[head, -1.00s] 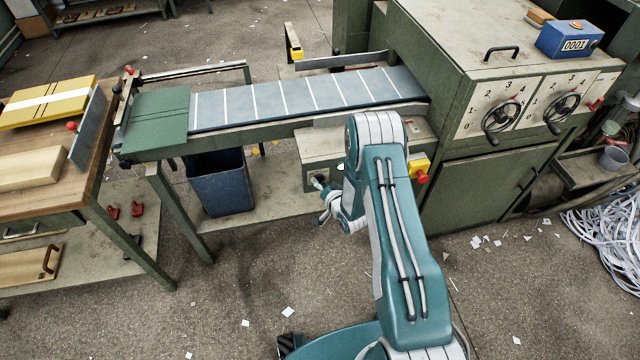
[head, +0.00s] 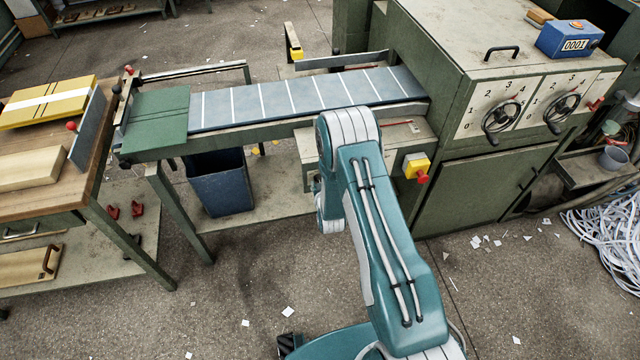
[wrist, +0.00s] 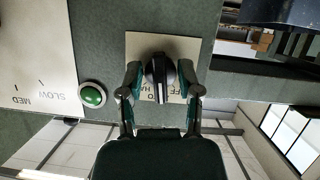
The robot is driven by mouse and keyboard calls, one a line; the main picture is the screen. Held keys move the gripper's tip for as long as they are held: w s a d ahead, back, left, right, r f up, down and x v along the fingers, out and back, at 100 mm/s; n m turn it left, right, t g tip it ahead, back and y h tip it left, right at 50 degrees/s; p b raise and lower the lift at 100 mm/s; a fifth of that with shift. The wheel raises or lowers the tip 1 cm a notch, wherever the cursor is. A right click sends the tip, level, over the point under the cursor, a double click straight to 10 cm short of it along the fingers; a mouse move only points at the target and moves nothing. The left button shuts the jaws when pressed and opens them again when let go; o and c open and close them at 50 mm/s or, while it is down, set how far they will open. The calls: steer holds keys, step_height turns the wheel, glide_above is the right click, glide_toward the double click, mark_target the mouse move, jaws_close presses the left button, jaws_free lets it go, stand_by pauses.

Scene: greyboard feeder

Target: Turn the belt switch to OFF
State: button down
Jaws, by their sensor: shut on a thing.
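The belt switch (wrist: 157,66) is a black knob on a pale lettered plate (wrist: 135,45), seen upside down in the wrist view. My gripper (wrist: 161,84) has one finger on each side of the knob and is shut on it. The lettering is partly covered, so I cannot read the switch setting for sure. In the head view my arm hides the knob and gripper. The feeder belt (head: 300,97) is blue-grey with white cross stripes.
A green button (wrist: 92,95) and a dial plate marked SLOW and MED (wrist: 35,60) are left of the switch in the wrist view. A yellow box with a red knob (head: 416,166) is right of my arm. A blue bin (head: 220,183) stands under the belt.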

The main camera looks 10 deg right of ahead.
steer(key=n+h, duration=0.1)
steer(key=n, duration=0.1)
steer(key=shift+a+n+h, duration=0.1)
steer(key=shift+n+h, duration=0.2)
steer(key=shift+n+t+h, duration=0.3)
steer(key=shift+n+h, duration=0.5)
steer(key=shift+n, duration=0.5)
steer(key=c, duration=0.7)
jaws_free()
steer(key=shift+a, duration=0.1)
steer(key=v, duration=1.2)
steer(key=shift+a+f, duration=0.1)
steer(key=shift+f, duration=0.05)
steer(key=shift+w, duration=0.1)
